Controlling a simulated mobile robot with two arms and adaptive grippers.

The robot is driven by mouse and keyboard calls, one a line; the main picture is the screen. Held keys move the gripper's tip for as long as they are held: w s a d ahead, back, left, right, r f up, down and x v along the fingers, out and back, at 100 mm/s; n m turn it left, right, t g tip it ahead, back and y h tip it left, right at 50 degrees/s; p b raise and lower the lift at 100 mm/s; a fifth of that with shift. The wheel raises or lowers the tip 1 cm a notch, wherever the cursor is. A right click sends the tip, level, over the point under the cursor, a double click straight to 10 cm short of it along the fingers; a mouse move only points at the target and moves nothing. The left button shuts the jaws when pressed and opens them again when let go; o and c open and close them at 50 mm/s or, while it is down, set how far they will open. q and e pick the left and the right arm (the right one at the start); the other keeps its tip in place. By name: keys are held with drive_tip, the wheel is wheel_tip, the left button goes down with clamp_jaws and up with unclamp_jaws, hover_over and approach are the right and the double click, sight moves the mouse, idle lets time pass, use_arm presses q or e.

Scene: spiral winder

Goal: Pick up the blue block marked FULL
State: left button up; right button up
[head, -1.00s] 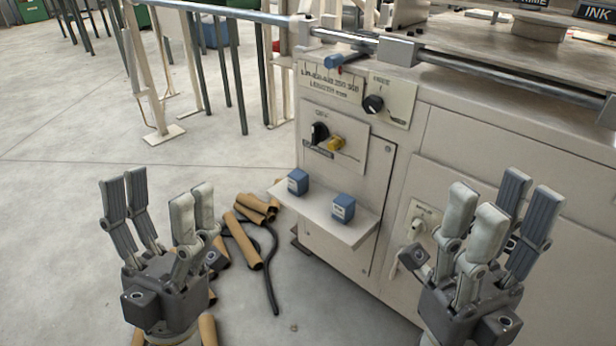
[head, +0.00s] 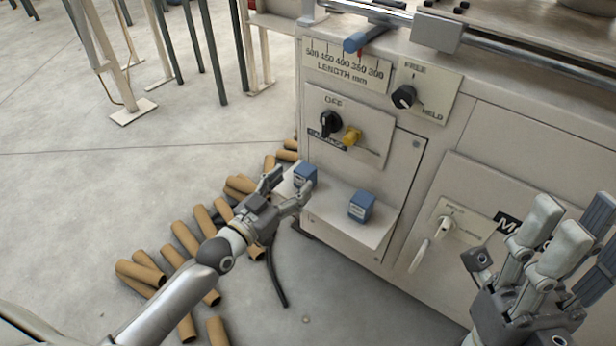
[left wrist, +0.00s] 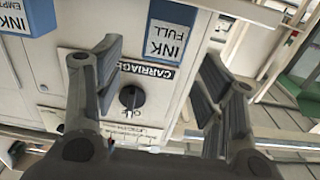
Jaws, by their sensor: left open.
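Two blue blocks stand on a small shelf (head: 330,222) on the machine's front. In the left wrist view, the block labelled INK FULL (left wrist: 170,38) is at the top middle and the one labelled INK EMPTY (left wrist: 22,32) at the top left. In the head view the FULL block (head: 306,175) is on the left and the EMPTY block (head: 361,207) on the right. My left gripper (head: 287,184) is open, close to the FULL block's left side; contact cannot be told. Its spread fingers (left wrist: 160,62) hold nothing. My right gripper (head: 573,225) is open and empty at the right.
The machine front (head: 450,140) has a black OFF knob (head: 331,122), a yellow knob (head: 352,137) and a lever (head: 440,232) around the shelf. Several cardboard tubes (head: 186,238) and a black cable (head: 278,276) lie on the floor below my left arm.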

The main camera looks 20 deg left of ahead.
sight(299, 174)
use_arm(q)
drive_tip(key=shift+b+x, duration=1.25)
drive_tip(key=shift+x, duration=1.9)
drive_tip(key=shift+a, duration=0.15)
drive_tip(key=c, duration=1.2)
